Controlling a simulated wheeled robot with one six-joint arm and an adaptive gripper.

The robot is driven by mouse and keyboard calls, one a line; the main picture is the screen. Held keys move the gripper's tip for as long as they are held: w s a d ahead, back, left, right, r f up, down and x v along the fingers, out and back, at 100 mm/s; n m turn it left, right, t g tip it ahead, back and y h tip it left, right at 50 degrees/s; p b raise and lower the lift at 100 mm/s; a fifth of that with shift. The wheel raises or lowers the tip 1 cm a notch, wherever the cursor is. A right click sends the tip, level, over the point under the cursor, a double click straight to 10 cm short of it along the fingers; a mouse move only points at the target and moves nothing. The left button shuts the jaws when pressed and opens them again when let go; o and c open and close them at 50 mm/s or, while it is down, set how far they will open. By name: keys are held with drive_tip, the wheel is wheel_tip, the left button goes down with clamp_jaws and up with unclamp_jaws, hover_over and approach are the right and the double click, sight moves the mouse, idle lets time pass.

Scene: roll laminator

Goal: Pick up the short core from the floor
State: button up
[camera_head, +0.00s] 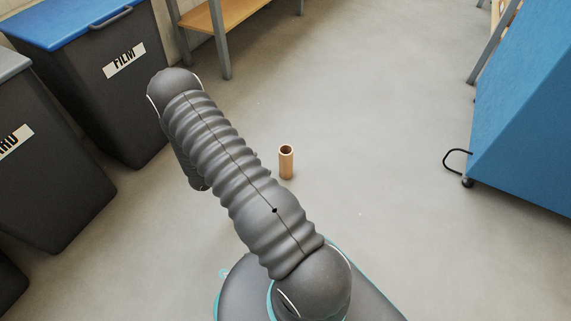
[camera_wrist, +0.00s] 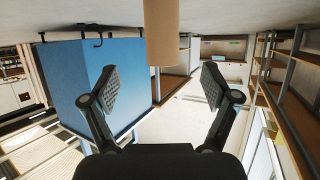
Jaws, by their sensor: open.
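The short core (camera_head: 286,163) is a tan cardboard tube standing upright on the grey floor, its open end up. In the head view it is just right of my arm. In the wrist view, which is upside down, the core (camera_wrist: 163,34) hangs from the top edge, in line with the gap between my fingers. My gripper (camera_wrist: 159,86) is open and empty, one finger to each side of that gap. The core is not gripped; how far it is from the fingertips I cannot tell.
A dark bin marked FILM (camera_head: 110,85) with a blue lid and another dark bin (camera_head: 45,160) stand at left. A wooden-topped bench (camera_head: 215,15) is at the back. A blue machine (camera_head: 530,110) on castors, with a black cable loop, is at right. Floor around the core is clear.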

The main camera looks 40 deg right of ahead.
sight(286, 159)
drive_tip(key=b+x, duration=0.1)
drive_tip(key=x, duration=1.1)
drive_tip(key=shift+w+d+f+b, duration=0.15)
drive_tip(key=shift+d+f+b, duration=0.15)
drive_tip(key=shift+f+b, duration=0.1)
drive_tip(key=c, duration=1.3)
